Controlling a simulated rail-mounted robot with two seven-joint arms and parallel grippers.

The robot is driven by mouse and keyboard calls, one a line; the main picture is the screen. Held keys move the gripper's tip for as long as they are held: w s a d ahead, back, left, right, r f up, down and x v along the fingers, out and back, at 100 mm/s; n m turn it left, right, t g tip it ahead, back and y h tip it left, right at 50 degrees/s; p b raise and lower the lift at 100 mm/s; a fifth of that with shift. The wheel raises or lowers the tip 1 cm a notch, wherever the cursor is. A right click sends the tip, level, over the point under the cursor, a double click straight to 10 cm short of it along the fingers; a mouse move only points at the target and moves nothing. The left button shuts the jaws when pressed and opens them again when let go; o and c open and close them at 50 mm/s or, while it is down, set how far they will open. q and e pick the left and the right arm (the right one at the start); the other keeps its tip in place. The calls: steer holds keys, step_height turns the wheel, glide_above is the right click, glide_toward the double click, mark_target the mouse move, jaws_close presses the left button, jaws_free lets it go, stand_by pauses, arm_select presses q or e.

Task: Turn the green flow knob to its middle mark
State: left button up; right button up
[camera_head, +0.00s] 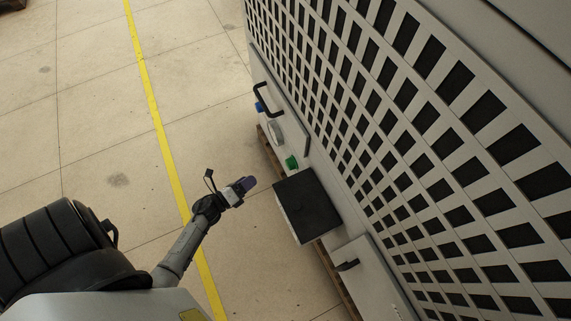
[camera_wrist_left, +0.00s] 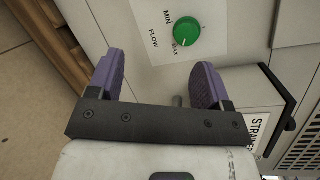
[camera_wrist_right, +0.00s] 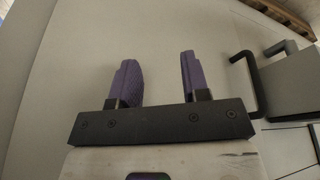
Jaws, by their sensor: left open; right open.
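The green flow knob (camera_head: 291,162) sits on the side of the large grey machine in the head view. In the left wrist view the knob (camera_wrist_left: 186,33) is on a pale plate (camera_wrist_left: 205,22) marked MIN, MAX and FLOW, with a small light mark on the knob near the MAX side. My left gripper (camera_head: 247,184) is open and empty, apart from the knob; in the left wrist view its purple fingers (camera_wrist_left: 158,82) are spread, with the knob beyond their tips. My right gripper (camera_wrist_right: 156,75) is open and empty before a plain pale surface; it does not show in the head view.
A dark-topped box (camera_head: 308,204) juts from the machine near the knob. A black handle (camera_head: 262,99) and a blue part (camera_head: 259,107) are further up. A wooden pallet (camera_head: 270,150) lies under the machine. The floor (camera_head: 100,120) left of it is clear, with a yellow line (camera_head: 152,100).

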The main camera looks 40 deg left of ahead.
mark_target(291, 164)
arm_select(q)
steer(key=w+d+r+m+h+b, duration=0.1)
steer(key=w+d+m+b, duration=0.1)
steer(key=w, duration=0.4)
steer(key=w+d+m+h+b, duration=0.2)
steer(key=w+d+m, duration=0.1)
steer(key=w, duration=0.4)
steer(key=shift+d+r+t+b, duration=0.3)
steer(key=shift+d+r, duration=0.1)
steer(key=shift+d, duration=0.1)
steer(key=shift+c, duration=0.3)
